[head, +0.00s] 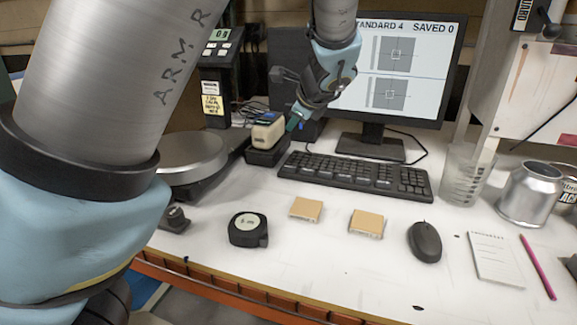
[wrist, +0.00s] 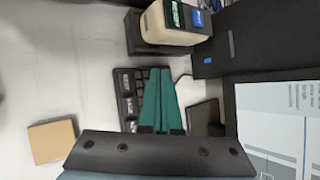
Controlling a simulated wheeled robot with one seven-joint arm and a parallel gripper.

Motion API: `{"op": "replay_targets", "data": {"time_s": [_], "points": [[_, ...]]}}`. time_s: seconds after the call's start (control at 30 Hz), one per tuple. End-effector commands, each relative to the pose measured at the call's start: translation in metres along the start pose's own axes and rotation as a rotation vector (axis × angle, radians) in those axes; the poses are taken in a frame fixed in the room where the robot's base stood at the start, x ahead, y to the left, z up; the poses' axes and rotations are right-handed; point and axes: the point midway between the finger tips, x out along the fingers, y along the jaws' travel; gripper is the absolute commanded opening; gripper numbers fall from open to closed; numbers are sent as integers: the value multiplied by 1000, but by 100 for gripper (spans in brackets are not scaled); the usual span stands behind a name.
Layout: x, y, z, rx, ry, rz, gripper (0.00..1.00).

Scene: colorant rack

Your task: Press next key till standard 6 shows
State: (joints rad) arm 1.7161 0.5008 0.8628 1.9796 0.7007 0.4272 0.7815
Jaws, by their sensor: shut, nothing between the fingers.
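The monitor (head: 400,75) reads "STANDARD 4" and "SAVED 0" in the head view; my arm covers its left edge. The black keyboard (head: 355,174) lies in front of it, and its end shows in the wrist view (wrist: 127,105). A cream handheld device (head: 268,130) sits in a dark cradle left of the keyboard. In the wrist view the device (wrist: 170,30) shows a small greenish display and a blue button (wrist: 197,19). My gripper (head: 292,123) is shut and empty, its teal fingers beside the device's right side. I cannot make out a key labelled next.
A black box (wrist: 235,45) stands behind the device. A scale with a round pan (head: 190,158) is to the left. A clear beaker (head: 467,175) and metal cans (head: 530,193) stand right.

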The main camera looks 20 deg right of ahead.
Motion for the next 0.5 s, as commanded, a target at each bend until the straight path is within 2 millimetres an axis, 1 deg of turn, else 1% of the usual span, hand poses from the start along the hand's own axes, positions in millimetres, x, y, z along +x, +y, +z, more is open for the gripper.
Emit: {"op": "replay_targets", "data": {"time_s": [0.27,0.5], "points": [[9,7,-6,-1,0,1,0],[29,22,-22,0,0,0,0]]}}
